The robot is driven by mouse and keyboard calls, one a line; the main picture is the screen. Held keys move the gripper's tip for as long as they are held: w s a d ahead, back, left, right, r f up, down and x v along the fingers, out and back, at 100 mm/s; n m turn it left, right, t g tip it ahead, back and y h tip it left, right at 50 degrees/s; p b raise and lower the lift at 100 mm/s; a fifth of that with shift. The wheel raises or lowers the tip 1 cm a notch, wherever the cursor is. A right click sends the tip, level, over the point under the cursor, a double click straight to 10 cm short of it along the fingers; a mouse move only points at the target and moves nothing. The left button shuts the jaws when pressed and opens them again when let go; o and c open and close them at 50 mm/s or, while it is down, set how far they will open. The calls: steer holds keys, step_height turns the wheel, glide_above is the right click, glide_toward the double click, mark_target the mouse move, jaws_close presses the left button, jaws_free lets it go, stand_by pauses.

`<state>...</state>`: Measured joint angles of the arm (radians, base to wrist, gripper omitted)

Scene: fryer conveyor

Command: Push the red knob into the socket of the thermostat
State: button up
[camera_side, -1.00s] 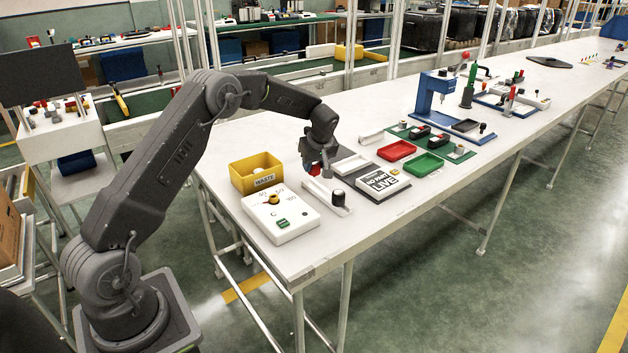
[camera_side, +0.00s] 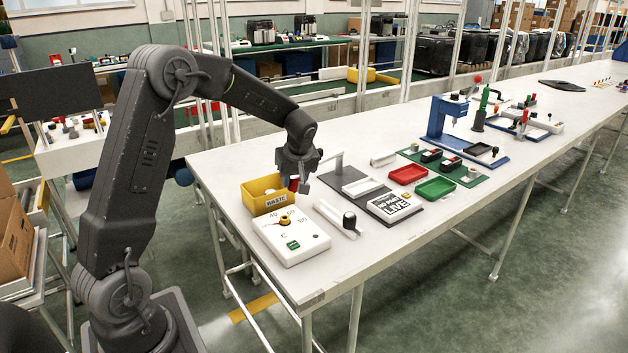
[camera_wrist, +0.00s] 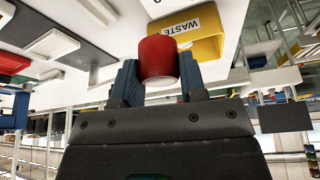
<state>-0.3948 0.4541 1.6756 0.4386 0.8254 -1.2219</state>
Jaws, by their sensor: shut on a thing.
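My gripper (camera_side: 299,187) is shut on the red knob (camera_wrist: 158,57), which sits between its two blue fingers in the wrist view. In the side view the red knob (camera_side: 293,184) shows as a small patch of red, partly hidden by the gripper. The thermostat is a white box (camera_side: 305,247) with printed numbers, a green display and a brass-coloured socket (camera_side: 285,219) on top. My gripper is above and behind the thermostat, near the waste bin's right edge, and the knob is apart from the socket.
The yellow waste bin (camera_side: 262,204) stands right behind the thermostat; it also shows in the wrist view (camera_wrist: 208,45). A white rail with a black knob (camera_side: 349,221) lies to the right. A grey board with a post (camera_side: 350,176) and red and green trays (camera_side: 408,174) stand farther right.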

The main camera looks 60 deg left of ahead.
steer(key=shift+s+d+f, duration=0.25)
steer(key=shift+s+f, duration=0.75)
steer(key=shift+f, duration=0.15)
steer(key=shift+s+d+f, duration=0.2)
steer(key=shift+s+f, duration=0.75)
steer(key=shift+f, duration=0.2)
steer(key=shift+f, duration=1.3)
stand_by(0.4)
steer(key=o, duration=1.1)
steer(key=shift+r, duration=0.1)
steer(key=shift+v, duration=2.95)
steer(key=shift+r, duration=0.1)
